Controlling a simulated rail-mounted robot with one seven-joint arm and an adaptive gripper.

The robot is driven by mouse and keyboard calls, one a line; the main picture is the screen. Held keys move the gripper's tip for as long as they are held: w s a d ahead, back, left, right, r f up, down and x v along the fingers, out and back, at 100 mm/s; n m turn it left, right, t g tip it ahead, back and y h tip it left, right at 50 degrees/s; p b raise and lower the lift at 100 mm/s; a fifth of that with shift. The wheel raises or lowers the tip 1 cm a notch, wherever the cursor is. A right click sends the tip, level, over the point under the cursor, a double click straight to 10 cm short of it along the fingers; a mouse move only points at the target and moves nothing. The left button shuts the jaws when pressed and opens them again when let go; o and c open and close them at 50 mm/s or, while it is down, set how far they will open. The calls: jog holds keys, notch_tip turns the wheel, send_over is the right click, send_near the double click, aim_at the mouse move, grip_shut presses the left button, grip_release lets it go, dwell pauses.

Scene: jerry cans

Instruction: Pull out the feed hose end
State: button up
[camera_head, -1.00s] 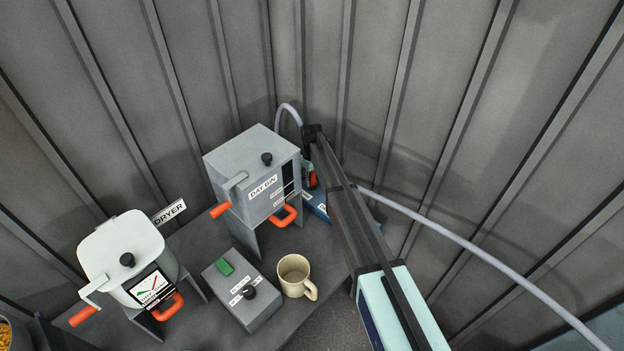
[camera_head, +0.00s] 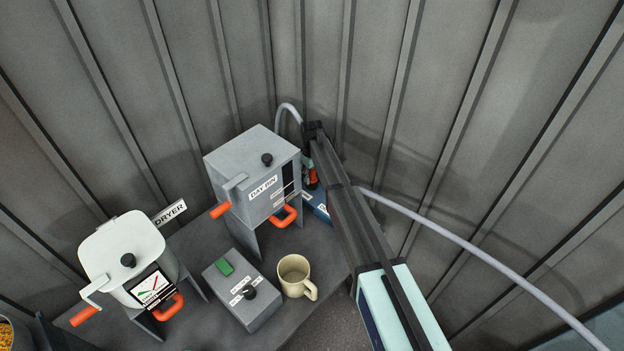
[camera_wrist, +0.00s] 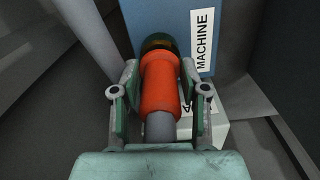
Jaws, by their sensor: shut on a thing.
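The feed hose end is an orange collar (camera_wrist: 158,92) with a grey hose (camera_wrist: 160,127) behind it. In the wrist view my gripper (camera_wrist: 160,80) is shut on the collar, one finger on each side. The collar's far end meets a dark brass-coloured ring (camera_wrist: 158,42) on a blue block with a MACHINE label (camera_wrist: 203,40). I cannot tell whether the collar is still seated in the ring. In the head view my gripper (camera_head: 310,178) is beside the day bin (camera_head: 250,175), mostly hidden by my arm, and the blue block (camera_head: 318,205) shows low beside it.
A grey hose (camera_head: 480,255) curves along the right wall, and a hose loop (camera_head: 287,108) rises behind the bin. A cream mug (camera_head: 293,275), a grey control box (camera_head: 243,290) and a white dryer (camera_head: 125,255) stand on the bench (camera_head: 205,325). Ribbed walls close in behind.

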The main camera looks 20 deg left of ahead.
aim_at(312, 169)
jog(key=shift+r+p, duration=0.5)
jog(key=shift+r, duration=1.35)
